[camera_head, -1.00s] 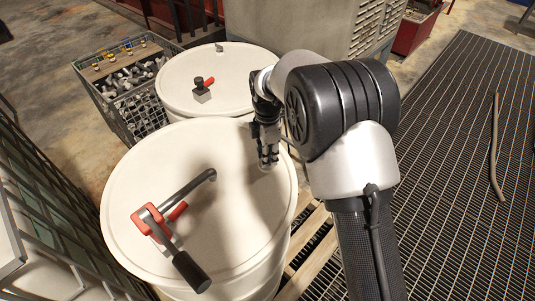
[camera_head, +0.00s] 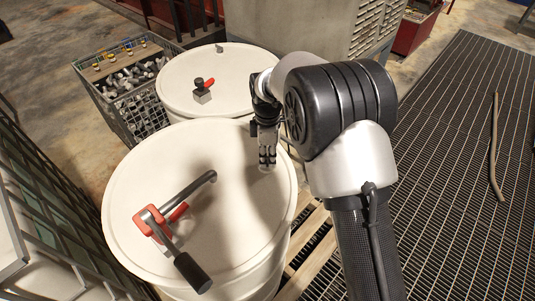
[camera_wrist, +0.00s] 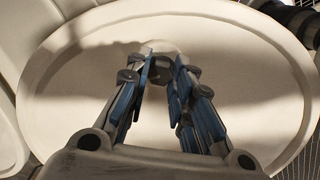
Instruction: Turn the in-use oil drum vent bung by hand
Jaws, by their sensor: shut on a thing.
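The front white oil drum (camera_head: 150,185) carries a red hand pump (camera_head: 153,220) with a curved spout and a black crank handle. The vent bung (camera_head: 267,168) is a small grey fitting on the lid near its right rear rim, mostly hidden by my fingers. My gripper (camera_head: 267,160) points down over it, with its fingers shut on it. In the wrist view, the dark bung (camera_wrist: 162,70) sits between the two fingertips (camera_wrist: 162,64). A pale round patch shows on the lid just beyond it.
A second white drum (camera_head: 225,75) stands behind, with a black and red tap (camera_head: 204,90) on its lid. A wire basket of parts (camera_head: 135,90) is at back left. A wooden pallet (camera_head: 310,240) lies under the front drum. Floor grating (camera_head: 460,170) with a hose (camera_head: 494,145) is on the right.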

